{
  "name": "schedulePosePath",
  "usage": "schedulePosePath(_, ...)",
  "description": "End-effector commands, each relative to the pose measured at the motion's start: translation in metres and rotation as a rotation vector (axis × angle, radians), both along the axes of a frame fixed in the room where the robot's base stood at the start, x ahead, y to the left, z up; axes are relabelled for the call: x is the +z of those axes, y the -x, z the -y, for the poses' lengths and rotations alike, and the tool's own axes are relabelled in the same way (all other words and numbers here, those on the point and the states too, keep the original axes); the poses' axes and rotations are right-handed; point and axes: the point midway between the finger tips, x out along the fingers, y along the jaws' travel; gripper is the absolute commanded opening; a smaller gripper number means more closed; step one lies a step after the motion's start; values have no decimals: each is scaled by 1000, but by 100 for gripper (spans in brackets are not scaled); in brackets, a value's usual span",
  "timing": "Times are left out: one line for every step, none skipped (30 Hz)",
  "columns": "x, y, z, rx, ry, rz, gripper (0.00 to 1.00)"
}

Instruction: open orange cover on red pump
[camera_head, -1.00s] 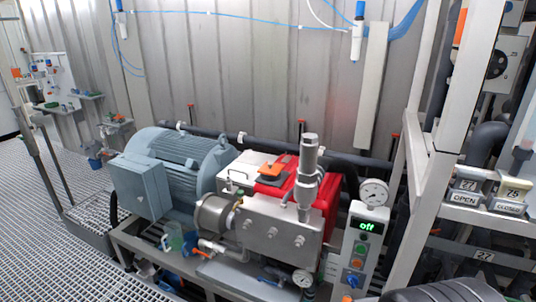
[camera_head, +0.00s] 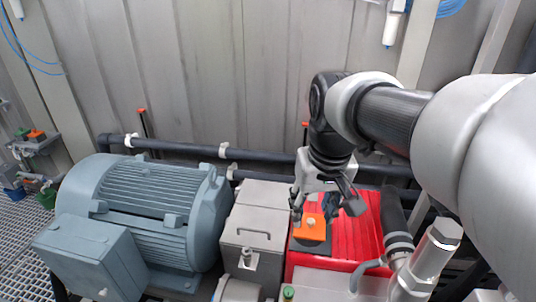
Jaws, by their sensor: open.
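The red pump (camera_head: 355,235) stands at the lower middle right, with a ribbed red top. The orange cover (camera_head: 310,227) lies on a dark base on the left part of the pump's top and looks closed. My gripper (camera_head: 325,212) reaches down from above with its fingers apart, at or just above the cover. One finger shows to the left of the cover and one to its right. I cannot tell whether they touch it. The gripper partly hides the cover's far side.
A large blue-grey motor (camera_head: 145,215) stands at the left, beside a grey metal box (camera_head: 252,225). A silver upright cylinder (camera_head: 430,255) and a dark hose are close on the right. A dark pipe (camera_head: 185,146) runs behind, along the corrugated wall (camera_head: 220,70).

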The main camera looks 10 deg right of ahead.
Motion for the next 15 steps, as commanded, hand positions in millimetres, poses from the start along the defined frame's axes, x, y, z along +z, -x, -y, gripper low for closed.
schedulePosePath(4,-21,7,-13,-2,-28,43)
schedulePosePath(4,-31,11,-19,-4,-41,43)
schedulePosePath(3,-46,17,-27,-6,-56,43)
schedulePosePath(2,-57,21,-34,-8,-69,43)
schedulePosePath(0,-67,26,-39,-9,-82,43)
schedulePosePath(-3,-81,32,-47,-11,-98,43)
schedulePosePath(-6,-91,36,-53,-14,-111,43)
schedulePosePath(-9,-100,41,-60,-15,-123,43)
schedulePosePath(-14,-113,47,-67,-18,-138,43)
schedulePosePath(-18,-121,51,-72,-19,-147,43)
schedulePosePath(-22,-128,56,-77,-21,-158,43)
schedulePosePath(-29,-137,61,-84,-24,-172,43)
schedulePosePath(-33,-144,65,-88,-26,-180,43)
schedulePosePath(-37,-149,68,-92,-27,-188,43)
schedulePosePath(-42,-155,72,-96,-29,-198,43)
